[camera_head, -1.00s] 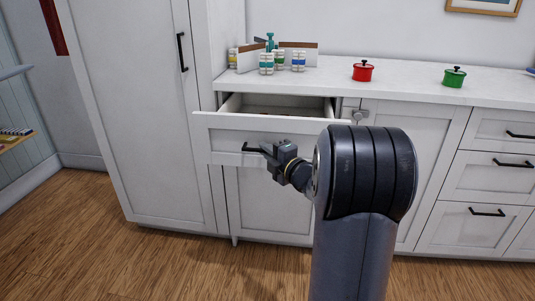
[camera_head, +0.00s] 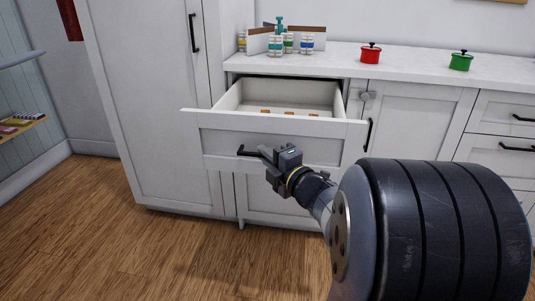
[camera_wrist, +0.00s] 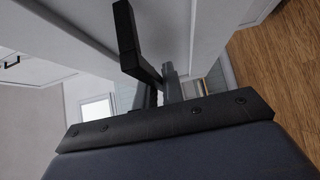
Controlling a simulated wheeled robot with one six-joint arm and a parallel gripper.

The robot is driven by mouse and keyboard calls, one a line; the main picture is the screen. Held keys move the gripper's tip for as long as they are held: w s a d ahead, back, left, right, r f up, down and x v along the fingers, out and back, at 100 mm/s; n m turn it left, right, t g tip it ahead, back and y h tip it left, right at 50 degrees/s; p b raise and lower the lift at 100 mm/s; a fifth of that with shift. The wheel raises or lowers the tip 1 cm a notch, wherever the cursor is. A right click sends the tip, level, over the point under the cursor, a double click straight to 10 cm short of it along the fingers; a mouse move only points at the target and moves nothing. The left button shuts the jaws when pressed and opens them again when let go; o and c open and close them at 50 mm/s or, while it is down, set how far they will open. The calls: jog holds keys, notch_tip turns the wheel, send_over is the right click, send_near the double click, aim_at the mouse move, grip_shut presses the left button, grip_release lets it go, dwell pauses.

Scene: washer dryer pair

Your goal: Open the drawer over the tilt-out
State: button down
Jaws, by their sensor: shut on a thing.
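The white drawer (camera_head: 225,141) is pulled well out from the counter, and its interior shows with several small orange items (camera_head: 289,113) on the bottom. Its dark bar handle (camera_head: 247,152) is on the front panel. My gripper (camera_head: 268,153) is shut on this handle, at its right part. In the wrist view the black handle (camera_wrist: 126,32) runs between my gripper's fingers (camera_wrist: 160,88). The tilt-out front (camera_head: 265,195) is below the drawer, partly hidden by my arm.
A tall white cabinet (camera_head: 155,100) stands left of the drawer. Bottles (camera_head: 275,43), a red pot (camera_head: 371,54) and a green pot (camera_head: 461,61) stand on the white counter (camera_head: 420,69). Wooden floor (camera_head: 120,235) is clear at the front left.

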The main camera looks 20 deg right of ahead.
jog(key=c, duration=1.5)
grip_release()
jog(key=shift+s, duration=0.1)
jog(key=s+p, duration=0.1)
jog(key=s, duration=0.2)
jog(key=s+d, duration=0.1)
jog(key=s, duration=0.3)
jog(key=s+d+p, duration=0.1)
jog(key=s, duration=0.2)
jog(key=shift+s+p, duration=0.2)
jog(key=shift+p, duration=0.1)
jog(key=shift+w, duration=0.15)
jog(key=w+b, duration=0.1)
jog(key=w, duration=0.2)
jog(key=w+a, duration=0.1)
jog(key=w, duration=0.3)
jog(key=w+a+b, duration=0.1)
jog(key=w, duration=0.2)
jog(key=shift+w+b, duration=0.15)
jog(key=shift+b, duration=0.15)
jog(key=shift+w, duration=0.15)
jog(key=shift+d, duration=0.1)
